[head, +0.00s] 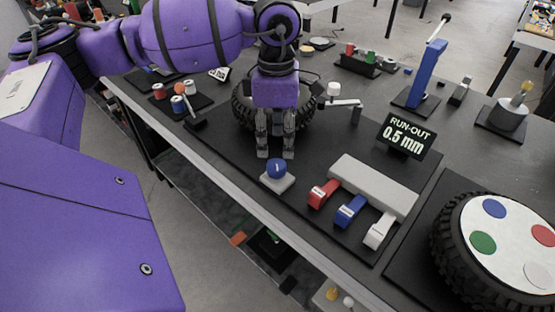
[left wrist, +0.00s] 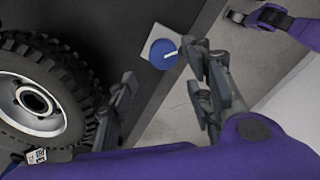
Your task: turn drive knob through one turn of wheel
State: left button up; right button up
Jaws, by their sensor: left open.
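The drive knob (head: 277,168) is a round blue cap with a white pointer mark on a pale square base, near the front edge of the black plate. It also shows in the left wrist view (left wrist: 160,56), past my fingers. The wheel (head: 243,108) has a black knobbly tyre and stands behind my left gripper, partly hidden by it. Its tyre and pale hub fill the left of the left wrist view (left wrist: 75,75). My left gripper (head: 275,153) points down with its fingers apart, just behind and above the knob. Nothing is between the fingers.
A black display (head: 405,135) reads "RUN-OUT 0.5 mm". A grey block with red, blue and white levers (head: 350,211) is right of the knob. A second wheel with coloured discs (head: 510,240) lies at the far right. The bench's front edge is close to the knob.

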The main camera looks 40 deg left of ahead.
aim_at(276, 161)
pick_arm(q)
notch_tip(276, 161, down, 7)
jog(key=shift+f, duration=0.1)
dwell(0.3)
jog(key=shift+c, duration=0.4)
jog(key=c, duration=1)
jog(key=shift+n, duration=1)
jog(key=shift+a, duration=0.1)
jog(key=o, duration=1.1)
